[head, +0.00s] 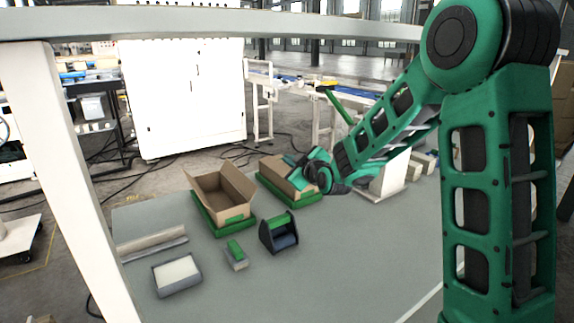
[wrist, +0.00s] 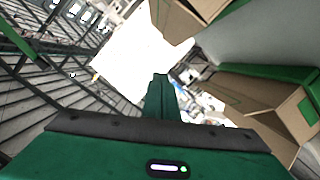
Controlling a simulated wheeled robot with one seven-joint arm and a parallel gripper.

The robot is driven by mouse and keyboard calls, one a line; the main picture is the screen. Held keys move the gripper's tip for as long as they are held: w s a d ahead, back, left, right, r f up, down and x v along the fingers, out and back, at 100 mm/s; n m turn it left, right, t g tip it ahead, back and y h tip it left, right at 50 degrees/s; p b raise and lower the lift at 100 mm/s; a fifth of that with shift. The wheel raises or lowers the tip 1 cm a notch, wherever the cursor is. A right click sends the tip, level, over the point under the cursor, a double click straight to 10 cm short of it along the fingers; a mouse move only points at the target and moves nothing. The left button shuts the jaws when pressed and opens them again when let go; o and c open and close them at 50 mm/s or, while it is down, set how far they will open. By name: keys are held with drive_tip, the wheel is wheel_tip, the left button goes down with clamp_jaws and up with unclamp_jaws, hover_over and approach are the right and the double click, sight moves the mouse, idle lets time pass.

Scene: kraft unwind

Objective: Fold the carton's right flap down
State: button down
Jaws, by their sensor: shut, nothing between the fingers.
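An open brown carton (head: 222,208) sits on a green tray (head: 206,222) in the middle of the table, its flaps spread outward and its inside empty as far as I see. A second brown carton (head: 272,168) sits on another green tray (head: 268,190) behind it to the right, partly hidden by my arm. My gripper (head: 293,160) is shut and empty, over the second carton; I cannot tell whether it touches it. In the wrist view my shut gripper (wrist: 160,78) points between one brown carton's panels (wrist: 185,18) at the top and another carton (wrist: 265,105) at the right.
A dark tape dispenser-like holder (head: 279,234), a small green-topped block (head: 236,254), a grey tray with white contents (head: 177,275) and a long bar (head: 152,244) lie nearer on the table. A white stand (head: 392,178) is right of my gripper. The table's front right is clear.

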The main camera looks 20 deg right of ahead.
hover_over(289, 169)
drive_tip(key=s+a, duration=0.2)
drive_tip(key=a, duration=0.2)
drive_tip(key=shift+a+f, duration=0.15)
drive_tip(key=shift+f, duration=0.8)
drive_tip(key=shift+w+d+f, duration=0.25)
drive_tip(key=shift+d+f, duration=0.2)
drive_tip(key=shift+f, duration=0.15)
drive_tip(key=shift+w+d+f, duration=0.2)
drive_tip(key=shift+d+f, duration=0.2)
drive_tip(key=shift+f, duration=0.2)
drive_tip(key=shift+w+d+f, duration=0.1)
drive_tip(key=shift+d+f, duration=0.2)
drive_tip(key=shift+f, duration=0.1)
drive_tip(key=shift+d, duration=0.1)
drive_tip(key=shift+w+d+f+m+g, duration=0.15)
drive_tip(key=shift+d+f+m+g, duration=0.2)
drive_tip(key=shift+m, duration=0.55)
drive_tip(key=shift+w+d+f+m+y, duration=0.1)
drive_tip(key=shift+d+f+m+y, duration=0.25)
drive_tip(key=shift+m, duration=0.4)
drive_tip(key=shift+w+d+f+m+y, duration=0.1)
drive_tip(key=shift+d+f+m+y, duration=0.2)
drive_tip(key=shift+m, duration=0.45)
drive_tip(key=shift+a+r, duration=0.1)
drive_tip(key=shift+r, duration=0.1)
